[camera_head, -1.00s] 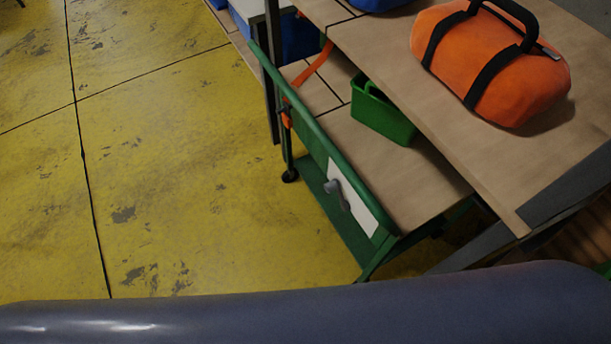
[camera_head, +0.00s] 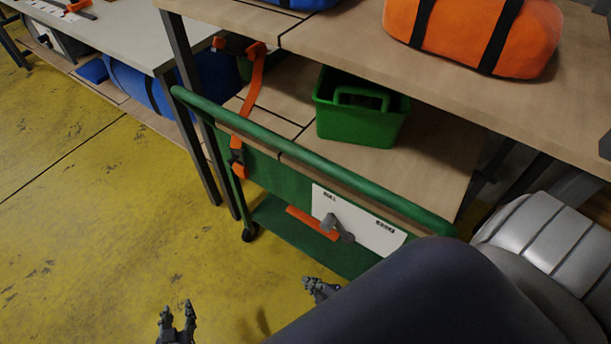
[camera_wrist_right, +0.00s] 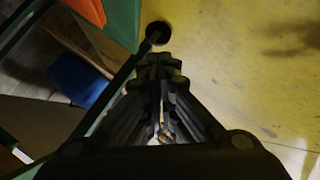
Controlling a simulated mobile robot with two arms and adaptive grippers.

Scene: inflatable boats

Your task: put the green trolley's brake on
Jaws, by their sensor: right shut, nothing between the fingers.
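The green trolley (camera_head: 266,179) stands at the shelf end in the head view, its end panel facing me. A white plate (camera_head: 378,238) on the panel has small dark markings at both ends, too small to read. A grey pivot with an orange lever (camera_head: 312,222) sits at the plate; the lever points left. My right gripper (camera_head: 320,289) is shut and empty, below the lever and apart from it in the picture. It also shows in the right wrist view (camera_wrist_right: 160,70), beside green trolley parts. My left gripper (camera_head: 177,318) is open and empty, over the floor at lower left.
A green bin (camera_head: 360,125) sits on the trolley's deck. An orange strap (camera_head: 250,100) hangs over the trolley's rail. A wooden table with an orange bag (camera_head: 470,35) stands above. The yellow floor (camera_head: 80,220) at left is clear. My arm covers the lower right.

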